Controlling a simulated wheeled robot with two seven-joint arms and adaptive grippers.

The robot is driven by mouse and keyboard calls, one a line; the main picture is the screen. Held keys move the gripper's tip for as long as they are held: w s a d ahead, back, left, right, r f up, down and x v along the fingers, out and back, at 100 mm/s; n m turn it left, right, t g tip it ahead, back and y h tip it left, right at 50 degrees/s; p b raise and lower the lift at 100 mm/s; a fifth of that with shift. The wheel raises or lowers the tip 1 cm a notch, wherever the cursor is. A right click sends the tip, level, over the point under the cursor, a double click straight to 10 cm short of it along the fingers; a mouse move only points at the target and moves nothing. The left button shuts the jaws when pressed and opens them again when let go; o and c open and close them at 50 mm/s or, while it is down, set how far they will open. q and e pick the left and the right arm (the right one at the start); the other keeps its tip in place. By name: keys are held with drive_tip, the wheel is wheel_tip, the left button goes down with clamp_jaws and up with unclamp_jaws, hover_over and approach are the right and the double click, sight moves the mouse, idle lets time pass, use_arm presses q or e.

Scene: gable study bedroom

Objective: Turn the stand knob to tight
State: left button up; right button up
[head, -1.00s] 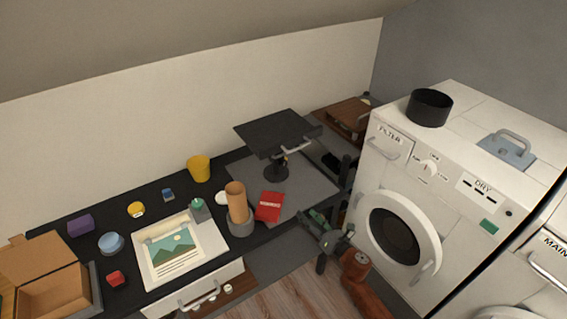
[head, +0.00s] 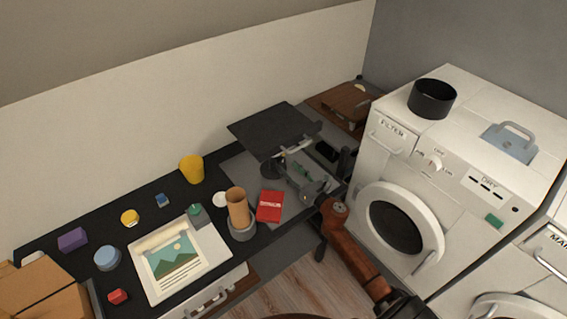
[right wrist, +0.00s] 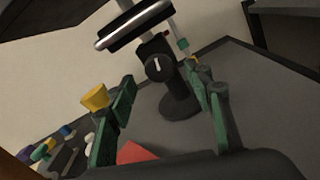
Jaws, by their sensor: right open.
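The stand has a dark flat top (head: 272,131) over a post and round base. In the right wrist view its black knob (right wrist: 158,67) with a white pointer mark faces me, on the post above the round base (right wrist: 181,106). A metal bar handle (right wrist: 133,24) runs above the knob. My right gripper (head: 296,166) is beside the stand, under the right edge of its top. In the right wrist view its green fingers (right wrist: 160,95) are spread apart with the knob and post beyond and between them, not touching. The knob is hidden in the head view. My left gripper is out of view.
The stand is on a grey mat (head: 239,166). A red packet (head: 270,206) and a cork-coloured cylinder (head: 238,208) are left of my right arm. A yellow cup (head: 191,169) stands further left. The white washer-dryer (head: 409,170) is close on the right.

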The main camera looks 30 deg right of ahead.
sight(282, 162)
drive_tip(key=shift+w+a, duration=0.15)
drive_tip(key=shift+w, duration=0.95)
drive_tip(key=shift+w+a, duration=0.15)
drive_tip(key=shift+w, duration=0.9)
drive_tip(key=shift+c, duration=0.4)
drive_tip(key=c, duration=1.1)
